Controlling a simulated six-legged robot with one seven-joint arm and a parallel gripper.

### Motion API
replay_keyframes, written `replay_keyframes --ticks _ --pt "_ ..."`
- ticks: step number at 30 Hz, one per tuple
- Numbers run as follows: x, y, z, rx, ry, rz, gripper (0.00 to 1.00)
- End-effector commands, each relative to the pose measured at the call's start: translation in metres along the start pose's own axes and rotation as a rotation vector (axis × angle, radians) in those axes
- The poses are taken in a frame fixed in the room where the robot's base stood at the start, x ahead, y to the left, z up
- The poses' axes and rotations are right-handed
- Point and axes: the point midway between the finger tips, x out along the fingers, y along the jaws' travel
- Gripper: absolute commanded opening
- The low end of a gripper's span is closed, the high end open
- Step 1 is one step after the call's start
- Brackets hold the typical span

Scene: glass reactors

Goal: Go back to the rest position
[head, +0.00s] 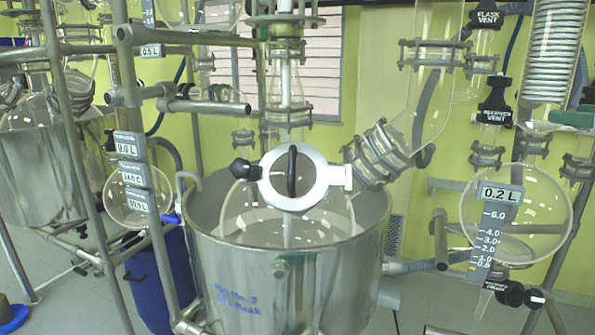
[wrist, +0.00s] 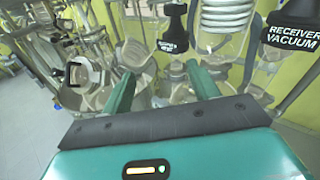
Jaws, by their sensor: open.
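My gripper (wrist: 160,88) shows in the wrist view with its two green fingers spread apart and nothing between them. Beyond the fingers are blurred glass flasks and clamps, with clear space between them and the fingertips as far as I can tell.
A round receiver flask (head: 535,225) with a 0.2 L scale hangs at the right, under black-handled vent valves (head: 497,100). Metal frame poles (head: 75,150) and a second vessel (head: 40,175) stand at the left. A blue drum (head: 160,280) stands behind the poles. Bare floor shows at lower right.

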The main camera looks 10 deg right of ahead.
Motion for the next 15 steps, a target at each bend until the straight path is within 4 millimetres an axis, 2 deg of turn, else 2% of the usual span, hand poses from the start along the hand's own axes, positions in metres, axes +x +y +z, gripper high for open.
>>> replay_keyframes --ticks 8,11,14,15 --pt "0.032 0.073 -0.051 -0.273 0.132 0.147 0.60" --pt "0.042 0.115 -0.076 -0.434 0.187 0.240 0.60" --pt "0.050 0.169 -0.109 -0.657 0.242 0.371 0.60" --pt "0.051 0.193 -0.123 -0.764 0.260 0.433 0.60"
